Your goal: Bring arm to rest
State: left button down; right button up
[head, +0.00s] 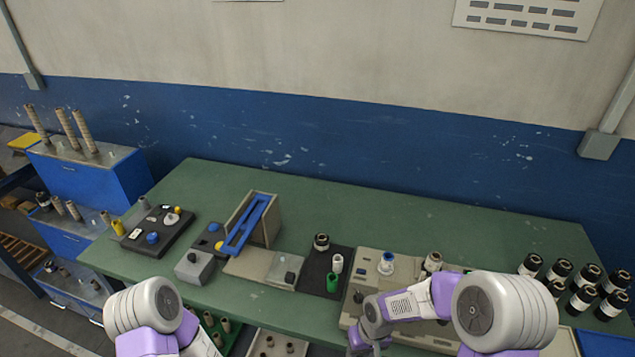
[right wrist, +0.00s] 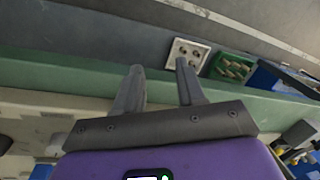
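My left arm shows at the lower left of the head view as a white and purple joint; its gripper is outside the picture. My right arm reaches in from the lower right of the head view and bends left over the front of the green table (head: 460,228). The fingers point toward the green table edge (right wrist: 70,80) and the floor beyond.
A beige machine (head: 350,308) stands under my right arm, with rolls on top. A blue-railed unit (head: 247,226) and a dark control panel (head: 157,230) are further left. Several black rolls (head: 530,264) stand at right. A bin of rolls (right wrist: 235,67) is below the edge.

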jog(key=s+a+f+m+t+y, duration=0.1)
jog(key=s+f+m, duration=0.4)
jog(key=s+f, duration=0.7)
jog(key=shift+s+f+y, duration=0.35)
jog(key=shift+s+y, duration=0.25)
jog(key=shift+s, duration=0.2)
